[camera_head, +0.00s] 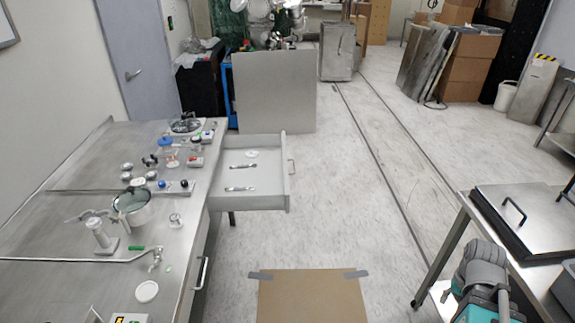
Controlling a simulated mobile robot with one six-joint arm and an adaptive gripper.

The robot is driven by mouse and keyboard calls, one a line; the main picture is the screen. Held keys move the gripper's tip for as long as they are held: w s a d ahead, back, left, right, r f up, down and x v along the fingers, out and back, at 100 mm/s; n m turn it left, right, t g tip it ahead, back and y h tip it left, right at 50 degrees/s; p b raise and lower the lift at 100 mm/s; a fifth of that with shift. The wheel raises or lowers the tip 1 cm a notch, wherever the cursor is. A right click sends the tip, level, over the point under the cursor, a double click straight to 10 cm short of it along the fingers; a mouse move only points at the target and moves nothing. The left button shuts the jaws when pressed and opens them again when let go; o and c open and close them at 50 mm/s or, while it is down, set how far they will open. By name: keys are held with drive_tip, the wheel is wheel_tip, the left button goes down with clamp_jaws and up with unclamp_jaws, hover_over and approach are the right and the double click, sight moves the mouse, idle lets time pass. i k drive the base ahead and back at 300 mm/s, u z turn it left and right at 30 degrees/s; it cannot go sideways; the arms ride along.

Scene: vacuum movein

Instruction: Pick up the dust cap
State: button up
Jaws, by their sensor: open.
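I cannot tell for sure which thing is the dust cap. A flat white disc (147,291) lies on the near part of the steel bench (60,290). A small round metallic piece (175,220) stands near the bench's right edge. Another small pale round piece (251,154) lies in the open drawer (270,188), near its far side. My gripper's fingers are not in view; a grey and teal part of my arm (485,275) shows at the lower right.
The drawer juts from the bench's right side and holds two metal tools (240,189). Metal piping (80,259) and a grey pot (132,207) crowd the bench. A steel table (462,235) stands right. Open floor (340,215) lies between, with a brown board (311,296) near me.

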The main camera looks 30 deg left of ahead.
sight(164, 141)
drive_tip(key=i, duration=1.7)
drive_tip(key=u, duration=0.9)
drive_tip(key=i, duration=0.5)
drive_tip(key=u, duration=0.95)
drive_tip(key=i, duration=1.1)
drive_tip(key=k, duration=0.25)
drive_tip(key=u, duration=0.1)
